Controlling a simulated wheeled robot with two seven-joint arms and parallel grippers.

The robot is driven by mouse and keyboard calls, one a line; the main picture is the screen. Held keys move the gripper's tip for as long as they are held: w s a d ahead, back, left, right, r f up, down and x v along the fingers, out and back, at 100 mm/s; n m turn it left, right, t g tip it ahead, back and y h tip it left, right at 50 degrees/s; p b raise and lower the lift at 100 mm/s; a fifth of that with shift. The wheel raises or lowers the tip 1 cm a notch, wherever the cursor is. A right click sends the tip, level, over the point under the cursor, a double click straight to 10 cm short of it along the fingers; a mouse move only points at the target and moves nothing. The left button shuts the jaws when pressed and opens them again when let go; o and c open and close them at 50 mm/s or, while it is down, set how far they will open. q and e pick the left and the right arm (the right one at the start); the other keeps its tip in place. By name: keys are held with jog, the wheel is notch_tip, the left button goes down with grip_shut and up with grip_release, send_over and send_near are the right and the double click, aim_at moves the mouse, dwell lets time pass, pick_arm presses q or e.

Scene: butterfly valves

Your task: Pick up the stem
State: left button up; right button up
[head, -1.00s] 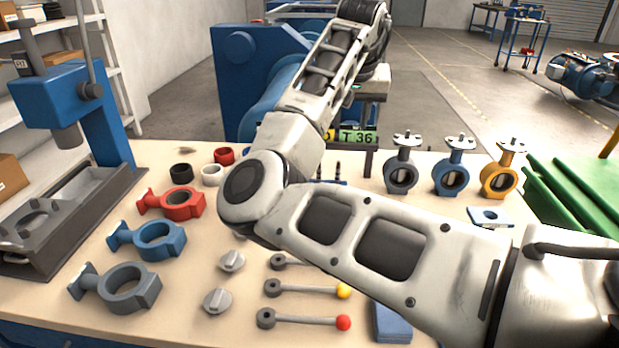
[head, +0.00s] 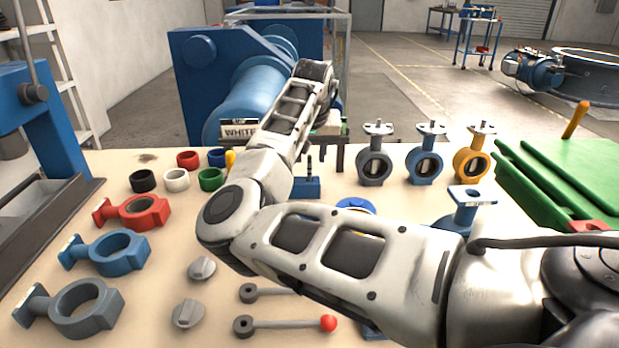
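Dark, thin upright stems (head: 309,167) stand in a small blue block (head: 307,188) near the middle of the bench, partly hidden by my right forearm. How many stand there I cannot tell. My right arm comes in from the right, bends at the elbow and reaches toward the back of the bench. My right gripper (head: 329,122) is at the far end, mostly hidden by the wrist and forearm. It appears above and behind the blue block; its fingers and anything between them cannot be made out. My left gripper is not in view.
Red (head: 132,212), blue (head: 105,252) and grey (head: 76,307) valve bodies lie left. Coloured rings (head: 176,180), grey discs (head: 202,269) and levers (head: 285,325) lie nearby. Assembled valves (head: 425,160) stand at back right. A sign rack (head: 240,131) stands behind; a blue press (head: 45,125) is left.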

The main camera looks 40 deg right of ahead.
aim_at(310, 176)
jog(key=x, duration=0.5)
jog(key=shift+w+d+b, duration=0.1)
jog(key=shift+w+b, duration=0.05)
jog(key=shift+b, duration=0.15)
grip_shut()
